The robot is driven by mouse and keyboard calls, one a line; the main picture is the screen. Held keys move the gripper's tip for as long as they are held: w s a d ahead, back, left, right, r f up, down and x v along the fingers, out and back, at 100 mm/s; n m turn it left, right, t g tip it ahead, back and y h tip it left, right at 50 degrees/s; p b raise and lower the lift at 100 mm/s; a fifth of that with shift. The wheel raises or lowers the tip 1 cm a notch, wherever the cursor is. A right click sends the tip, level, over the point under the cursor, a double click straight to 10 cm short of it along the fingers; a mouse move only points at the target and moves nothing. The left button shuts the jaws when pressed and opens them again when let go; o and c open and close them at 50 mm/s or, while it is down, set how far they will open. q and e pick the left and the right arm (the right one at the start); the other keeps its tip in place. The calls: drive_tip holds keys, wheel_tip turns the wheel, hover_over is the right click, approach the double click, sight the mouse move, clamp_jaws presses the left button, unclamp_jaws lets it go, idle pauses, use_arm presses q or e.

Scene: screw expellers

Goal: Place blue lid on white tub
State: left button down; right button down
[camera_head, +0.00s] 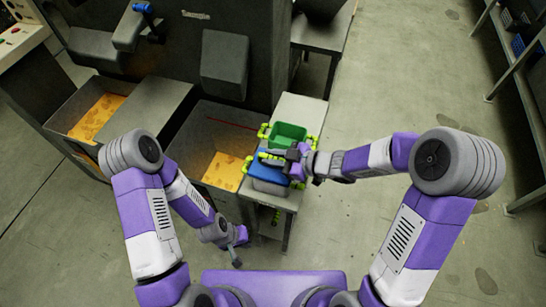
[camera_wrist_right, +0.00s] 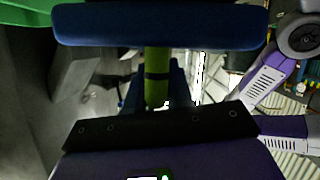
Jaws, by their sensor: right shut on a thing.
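The blue lid (camera_head: 262,171) is over the top of the pale tub (camera_head: 268,187) on the narrow table in the head view; I cannot tell if it is fully seated. My right gripper (camera_head: 275,157) is shut on the blue lid from the right side and partly covers it.
A green bin (camera_head: 288,134) stands just behind the lid on the table (camera_head: 298,107). Metal hoppers with orange material (camera_head: 222,170) are to the left. A dark machine (camera_head: 190,45) stands behind them. The floor at the right is open, with shelving (camera_head: 520,60) at the far right.

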drive_tip(key=shift+f, duration=0.3)
drive_tip(key=c, duration=1)
unclamp_jaws()
drive_tip(key=shift+r, duration=0.1)
drive_tip(key=p+v, duration=0.1)
drive_tip(key=v, duration=0.3)
drive_tip(key=p+v, duration=0.2)
drive_tip(key=v, duration=0.2)
drive_tip(key=p+v, duration=0.1)
drive_tip(key=v, duration=0.3)
drive_tip(key=shift+r+p, duration=0.4)
